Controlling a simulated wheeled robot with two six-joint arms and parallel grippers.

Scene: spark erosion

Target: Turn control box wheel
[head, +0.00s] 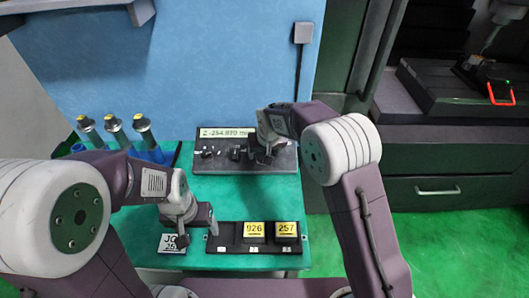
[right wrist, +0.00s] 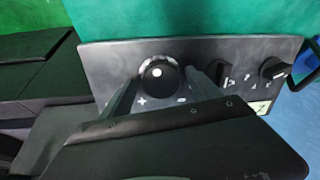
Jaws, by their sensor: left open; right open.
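The control box (head: 222,162) is a dark panel with a display strip at the back of the green table. Its wheel (right wrist: 158,80) is a round black knob with a white dot, with plus and minus marks beside it in the right wrist view. My right gripper (right wrist: 164,78) is open with its fingers on either side of the wheel; I cannot tell whether they touch it. In the head view my right gripper (head: 264,156) hides the wheel. My left gripper (head: 197,234) is open over the table's front left, away from the box.
A black switch (right wrist: 217,72) and another knob (right wrist: 274,68) sit on the panel beside the wheel. A black tray (head: 225,238) holds two yellow number tiles. Several grey cylinders (head: 115,129) stand at the left.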

